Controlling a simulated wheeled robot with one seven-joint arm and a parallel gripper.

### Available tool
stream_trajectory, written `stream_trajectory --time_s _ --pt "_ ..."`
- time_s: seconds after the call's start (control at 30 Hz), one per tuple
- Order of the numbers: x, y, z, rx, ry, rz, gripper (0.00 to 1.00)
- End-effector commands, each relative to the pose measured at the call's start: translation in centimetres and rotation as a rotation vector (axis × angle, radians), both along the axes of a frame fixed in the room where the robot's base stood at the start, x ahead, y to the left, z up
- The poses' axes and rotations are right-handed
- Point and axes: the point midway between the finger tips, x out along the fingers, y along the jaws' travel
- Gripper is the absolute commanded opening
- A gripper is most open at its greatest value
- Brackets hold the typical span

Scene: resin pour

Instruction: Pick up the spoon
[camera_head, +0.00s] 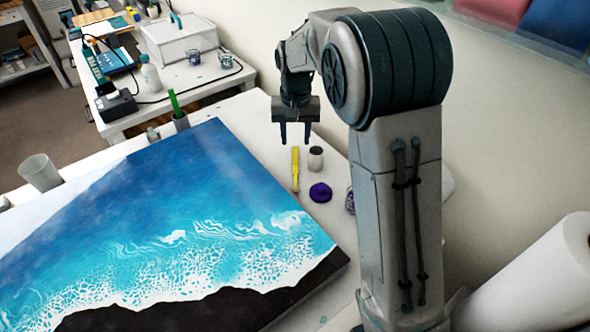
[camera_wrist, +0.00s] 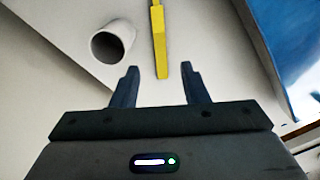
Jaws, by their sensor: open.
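A slim yellow tool (camera_head: 295,168), which I take for the spoon, lies on the white table beside a small grey cup. No bowl of a spoon can be made out on it. My gripper (camera_head: 295,138) points down over the table near the tool's far end, its two fingers apart and empty. In the wrist view the yellow tool (camera_wrist: 159,42) runs from the top edge down to between the fingertips of my gripper (camera_wrist: 159,72). Its upper end is cut off there. I cannot tell the height of the fingers above it.
The grey cup (camera_head: 316,158) stands close right of the tool and shows in the wrist view (camera_wrist: 112,41). A purple thing (camera_head: 320,193) lies nearer. A blue wave panel (camera_head: 190,215) fills the table's left. A side table (camera_head: 190,75) stands behind.

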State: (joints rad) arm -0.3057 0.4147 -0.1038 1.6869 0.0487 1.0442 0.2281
Motion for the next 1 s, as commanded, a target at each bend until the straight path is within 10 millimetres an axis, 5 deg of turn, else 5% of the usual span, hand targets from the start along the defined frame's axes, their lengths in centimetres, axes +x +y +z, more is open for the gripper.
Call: stream_trajectory --time_s 0.5,1.0 --pt "0.4 0.1 -5.5 -0.001 0.000 0.001 0.41" --pt "0.4 0.1 -5.8 0.000 -0.002 0.001 0.41"
